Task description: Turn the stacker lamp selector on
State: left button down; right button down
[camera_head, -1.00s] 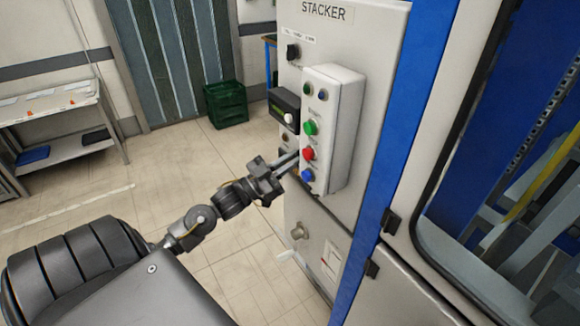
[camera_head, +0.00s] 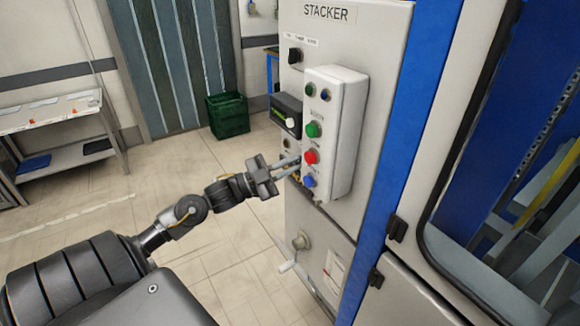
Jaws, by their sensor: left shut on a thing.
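The grey STACKER cabinet (camera_head: 376,140) stands in the middle of the view, with a pale button box (camera_head: 345,135) on its front. My left gripper (camera_head: 298,164) reaches in from the left, its two thin fingers at the cabinet face beside the lower left edge of the box, level with the red button (camera_head: 311,156). It is shut on a small control there, which I take to be the lamp selector. The fingers and box edge hide that control, so its setting cannot be read. My right gripper is not in view.
The box carries a green button (camera_head: 314,129) and a blue button (camera_head: 309,181). A black rotary switch (camera_head: 294,55) sits higher, and a dark display unit (camera_head: 285,114) is just above my fingers. A green crate (camera_head: 228,115) stands behind on open floor.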

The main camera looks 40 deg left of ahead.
pick_arm(q)
jog(key=shift+a+r, duration=0.15)
jog(key=shift+r, duration=0.15)
jog(key=c, duration=1.5)
grip_release()
jog(key=shift+f, duration=0.2)
jog(key=shift+w+d, duration=0.15)
jog(key=shift+d, duration=0.1)
jog(key=b+v, duration=0.3)
jog(key=v, duration=0.8)
jog(key=shift+b, duration=0.3)
jog(key=shift+d, duration=0.1)
jog(key=shift+w, duration=0.1)
